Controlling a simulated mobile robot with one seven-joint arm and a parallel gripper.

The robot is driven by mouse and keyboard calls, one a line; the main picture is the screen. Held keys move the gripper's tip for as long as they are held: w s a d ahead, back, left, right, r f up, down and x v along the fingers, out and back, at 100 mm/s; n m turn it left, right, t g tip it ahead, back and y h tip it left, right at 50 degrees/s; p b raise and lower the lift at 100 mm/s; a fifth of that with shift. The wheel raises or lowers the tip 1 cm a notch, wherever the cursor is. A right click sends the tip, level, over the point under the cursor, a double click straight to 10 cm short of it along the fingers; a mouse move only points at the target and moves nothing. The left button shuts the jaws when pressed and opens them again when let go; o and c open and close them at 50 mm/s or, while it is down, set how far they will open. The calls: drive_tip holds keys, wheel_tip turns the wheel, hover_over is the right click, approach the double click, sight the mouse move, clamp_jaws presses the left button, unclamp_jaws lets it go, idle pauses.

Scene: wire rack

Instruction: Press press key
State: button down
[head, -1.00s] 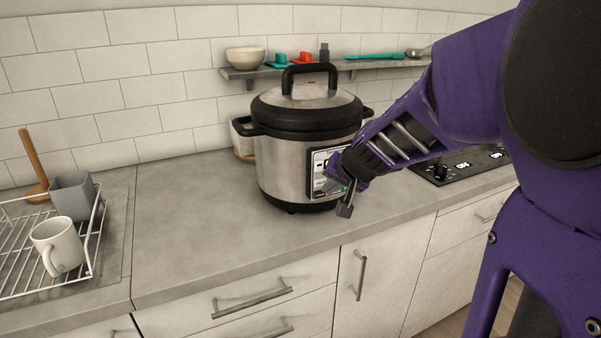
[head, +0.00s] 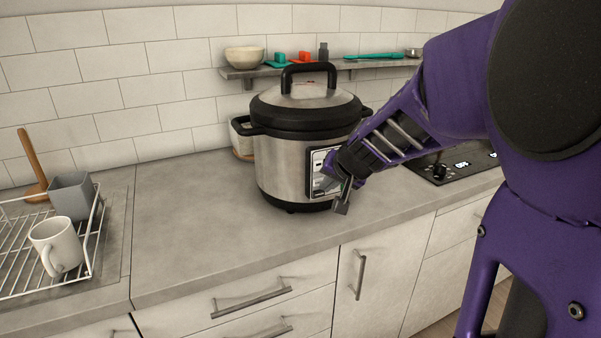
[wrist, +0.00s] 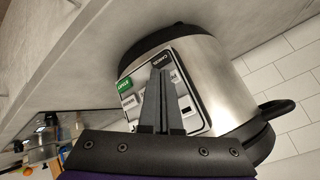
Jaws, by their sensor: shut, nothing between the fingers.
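A steel pressure cooker (head: 282,165) with a black lid and handle stands upright on the counter in the head view. Its control panel (head: 320,168) faces the front right and is partly hidden by my gripper (head: 343,203). In the wrist view the panel (wrist: 141,77) shows a green start key (wrist: 124,87), a dark cancel key (wrist: 162,62) and several pale keys. My gripper (wrist: 161,72) is shut and empty in front of the panel, its fingers covering the panel's middle. I cannot tell which key is the press key, or whether the fingertips touch the panel.
A wire rack (head: 88,236) with a white mug (head: 56,246) and a grey cup (head: 72,195) is at the left. A cooktop (head: 440,170) lies to the right. A wall shelf (head: 238,73) is behind. The counter left of the cooker is clear.

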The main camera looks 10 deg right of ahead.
drive_tip(key=shift+w, duration=0.15)
idle(0.5)
drive_tip(key=shift+s+d+b, duration=0.15)
drive_tip(key=shift+s+b, duration=0.15)
drive_tip(key=shift+s, duration=0.3)
drive_tip(key=shift+s, duration=0.1)
